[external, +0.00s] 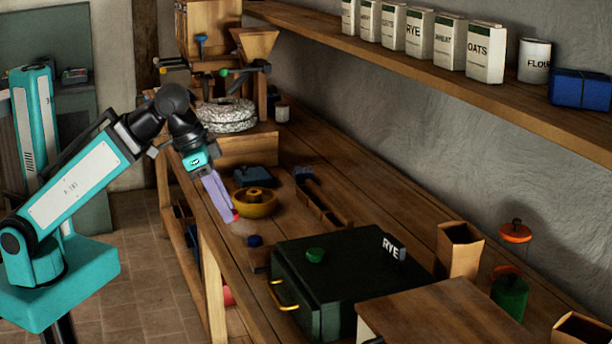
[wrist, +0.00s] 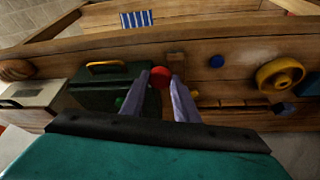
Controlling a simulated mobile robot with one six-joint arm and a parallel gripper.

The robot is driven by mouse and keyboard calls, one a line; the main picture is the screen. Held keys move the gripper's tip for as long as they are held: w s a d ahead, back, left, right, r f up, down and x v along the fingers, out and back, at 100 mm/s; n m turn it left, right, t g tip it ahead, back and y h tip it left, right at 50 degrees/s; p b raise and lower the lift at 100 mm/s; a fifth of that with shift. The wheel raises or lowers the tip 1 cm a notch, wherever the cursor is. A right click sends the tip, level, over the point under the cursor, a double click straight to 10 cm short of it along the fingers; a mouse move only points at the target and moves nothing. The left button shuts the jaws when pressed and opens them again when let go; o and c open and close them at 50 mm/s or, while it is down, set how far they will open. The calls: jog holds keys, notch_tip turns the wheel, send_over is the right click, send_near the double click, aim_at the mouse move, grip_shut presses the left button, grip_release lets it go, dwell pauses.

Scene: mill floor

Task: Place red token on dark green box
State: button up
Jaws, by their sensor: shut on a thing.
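In the external view only a bit of the red token (external: 236,216) shows at the fingertips. The dark green box (external: 345,282), with a brass handle, stands on the bench to the right of and nearer than the gripper. It shows left of the fingers in the wrist view (wrist: 92,98). The token is apart from the box.
A green token (external: 315,255) and a small RYE block (external: 393,246) stand on the box's lid. A wooden box (external: 450,310) stands right of the green box. Much of the lid is clear.

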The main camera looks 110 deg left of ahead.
jog(key=shift+w+p, duration=0.2)
jog(key=shift+p, duration=0.15)
jog(key=shift+w+a+r, duration=0.1)
jog(key=shift+w, duration=0.05)
jog(key=w+p, duration=0.1)
jog(key=p, duration=0.2)
jog(key=shift+w+a, duration=0.25)
jog(key=shift+w, duration=0.1)
jog(key=w, duration=0.2)
jog(key=w+a, duration=0.1)
jog(key=w, duration=0.2)
jog(key=shift+w+a+f, duration=0.3)
jog(key=shift+a+f, duration=0.1)
jog(key=shift+w+a+r+p, duration=0.1)
jog(key=shift+w+p, duration=0.2)
jog(key=shift+p, duration=0.8)
jog(key=p, duration=0.4)
jog(key=w+p, duration=0.1)
jog(key=p, duration=0.3)
jog(key=shift+w+a, duration=0.3)
jog(key=p, duration=0.6)
jog(key=shift+w, duration=0.15)
